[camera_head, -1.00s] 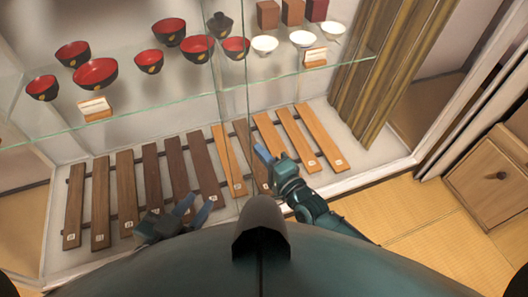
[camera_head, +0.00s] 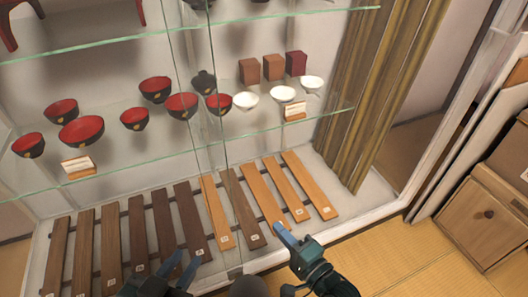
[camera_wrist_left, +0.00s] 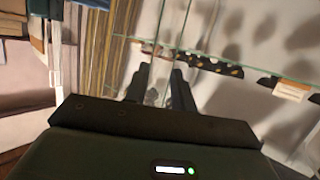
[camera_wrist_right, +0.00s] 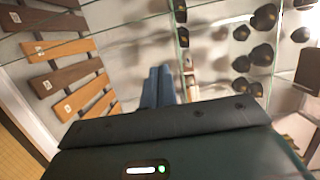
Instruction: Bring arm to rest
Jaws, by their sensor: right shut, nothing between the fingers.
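My left gripper (camera_head: 181,266) is at the bottom of the head view, in front of the dark wooden slats. Its two fingers stand apart with nothing between them, as the left wrist view (camera_wrist_left: 160,82) also shows. My right gripper (camera_head: 282,231) is low in the head view, right of centre, in front of the lighter slats. Its fingers are together and empty, as the right wrist view (camera_wrist_right: 158,84) also shows. Much of both arms is out of the head view.
A glass-fronted cabinet stands ahead, with a glass shelf (camera_head: 215,153) of red-black bowls (camera_head: 82,131), white bowls (camera_head: 282,94) and boxes (camera_head: 273,68). Wooden slats (camera_head: 137,232) lie below. A gold curtain (camera_head: 375,90) and wooden drawer cabinet (camera_head: 486,216) are at right.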

